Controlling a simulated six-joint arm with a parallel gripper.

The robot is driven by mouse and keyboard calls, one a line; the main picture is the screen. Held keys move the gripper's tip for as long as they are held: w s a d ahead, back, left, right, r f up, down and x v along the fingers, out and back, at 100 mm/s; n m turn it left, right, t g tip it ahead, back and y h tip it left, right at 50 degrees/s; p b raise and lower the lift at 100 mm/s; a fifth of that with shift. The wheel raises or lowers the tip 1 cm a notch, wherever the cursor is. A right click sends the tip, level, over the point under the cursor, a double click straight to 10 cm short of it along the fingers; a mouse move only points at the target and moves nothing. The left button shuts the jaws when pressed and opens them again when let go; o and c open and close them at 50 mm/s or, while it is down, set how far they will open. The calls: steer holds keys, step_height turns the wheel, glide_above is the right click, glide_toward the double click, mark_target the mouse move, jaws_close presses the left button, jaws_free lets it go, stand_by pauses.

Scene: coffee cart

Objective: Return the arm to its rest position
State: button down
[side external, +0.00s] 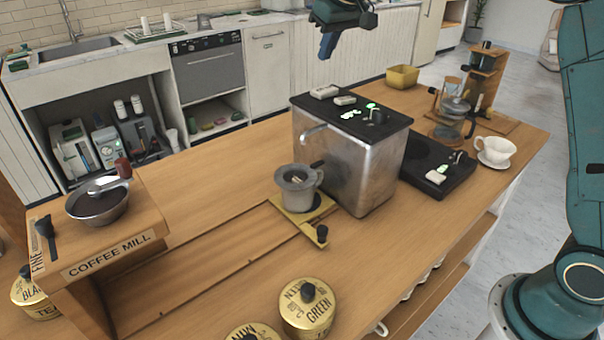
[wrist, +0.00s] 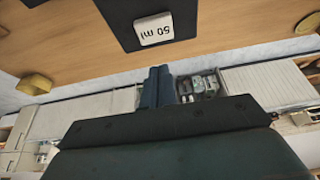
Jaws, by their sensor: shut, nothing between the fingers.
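My gripper (side external: 327,46) shows at the top edge of the side view, raised in the air above and behind the coffee machine (side external: 345,150). Its blue fingers are together and hold nothing. The closed fingers also show in the wrist view (wrist: 157,86). The upper part of the gripper and the arm above it are cut off by the frame. In the wrist view a white block marked "50 ml" (wrist: 154,29) lies on a dark surface beyond the fingers.
A grey cup (side external: 297,187) stands on a yellow plate before the machine. A white cup (side external: 492,150) and glass carafe (side external: 455,118) stand right. The coffee mill (side external: 98,225) is left, with gold tins (side external: 306,312) in front. Air around my gripper looks clear.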

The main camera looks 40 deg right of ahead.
steer(key=shift+s+r, duration=0.15)
steer(key=shift+s+r, duration=0.15)
steer(key=shift+s, duration=0.05)
steer(key=s+a, duration=0.2)
steer(key=s, duration=2.6)
steer(key=s+f+t, duration=0.1)
steer(key=s+f, duration=0.5)
steer(key=s, duration=0.4)
steer(key=shift+f, duration=0.25)
